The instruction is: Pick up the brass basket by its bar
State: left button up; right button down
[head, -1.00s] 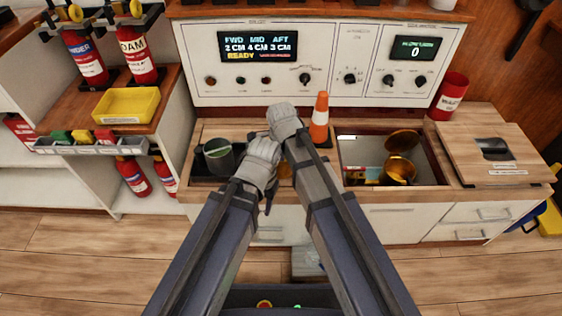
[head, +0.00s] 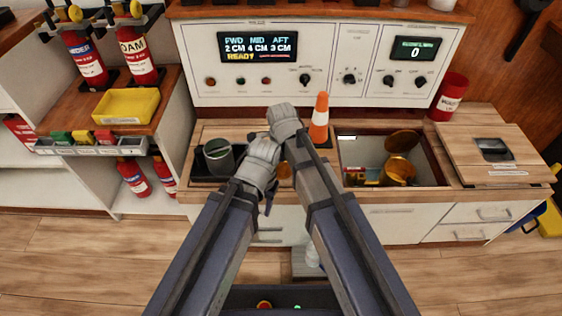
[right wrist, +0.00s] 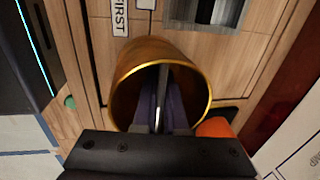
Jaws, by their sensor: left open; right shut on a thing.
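In the head view only a small bit of the basket (head: 285,170) shows between my arms; my right gripper is hidden there. Whether the basket is clear of the surface, I cannot tell. My left gripper (head: 268,203) is open, low beside the basket, and mostly hidden by its own wrist.
An orange cone (head: 320,118) stands close to the basket. A grey mug (head: 218,156) sits on a dark tray to the left. An open bin (head: 437,178) at the right holds brass pieces (head: 397,171). A control panel (head: 330,50) rises behind.

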jog(key=shift+r, duration=0.1)
notch_tip(320, 180, up, 10)
jog(key=p, duration=1)
